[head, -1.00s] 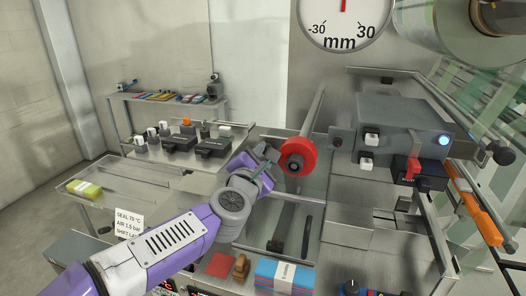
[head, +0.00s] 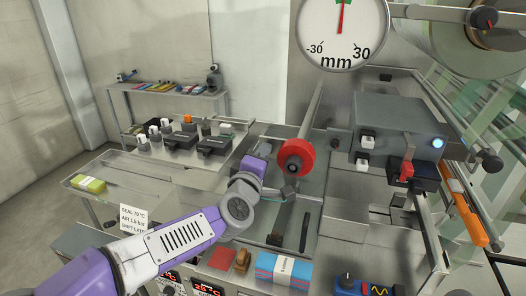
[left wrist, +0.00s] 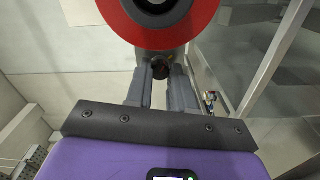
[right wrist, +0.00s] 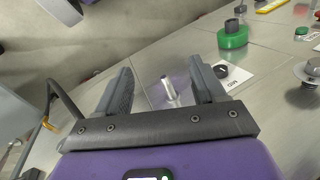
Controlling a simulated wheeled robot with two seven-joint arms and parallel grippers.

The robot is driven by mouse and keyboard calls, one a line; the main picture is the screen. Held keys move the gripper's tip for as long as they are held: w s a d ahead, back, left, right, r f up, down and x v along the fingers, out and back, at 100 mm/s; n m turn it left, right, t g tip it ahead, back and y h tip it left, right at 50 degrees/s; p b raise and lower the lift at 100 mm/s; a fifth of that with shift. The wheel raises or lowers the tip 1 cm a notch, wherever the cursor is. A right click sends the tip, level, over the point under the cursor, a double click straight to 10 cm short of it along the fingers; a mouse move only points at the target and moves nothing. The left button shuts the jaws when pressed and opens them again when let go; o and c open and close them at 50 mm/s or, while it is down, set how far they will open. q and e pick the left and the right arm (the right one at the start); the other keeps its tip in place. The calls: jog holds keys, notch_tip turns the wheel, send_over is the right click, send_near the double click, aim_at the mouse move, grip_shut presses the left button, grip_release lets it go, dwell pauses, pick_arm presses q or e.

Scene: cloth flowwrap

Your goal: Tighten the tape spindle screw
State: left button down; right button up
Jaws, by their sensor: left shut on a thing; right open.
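The tape spindle is a long grey shaft with a red disc-shaped hub (head: 296,157) at its near end, at the middle of the head view. In the left wrist view the red hub (left wrist: 160,35) fills the top. A small dark screw knob (left wrist: 160,66) sits just below the hub. My left gripper (left wrist: 161,72) is shut on this knob, a fingertip on each side.
A grey control box (head: 402,125) with a blue light stands right of the spindle. A blue-and-red cloth stack (head: 284,271) lies at the front.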

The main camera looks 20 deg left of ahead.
pick_arm(q)
jog(key=m+p, duration=0.2)
jog(key=m, duration=0.2)
jog(key=shift+m, duration=0.4)
dwell(0.4)
jog(key=c, duration=1.3)
grip_release()
jog(key=shift+o, duration=0.2)
jog(key=shift+s, duration=0.1)
jog(key=s, duration=0.7)
jog(key=shift+s+a, duration=0.15)
jog(key=shift+s, duration=0.05)
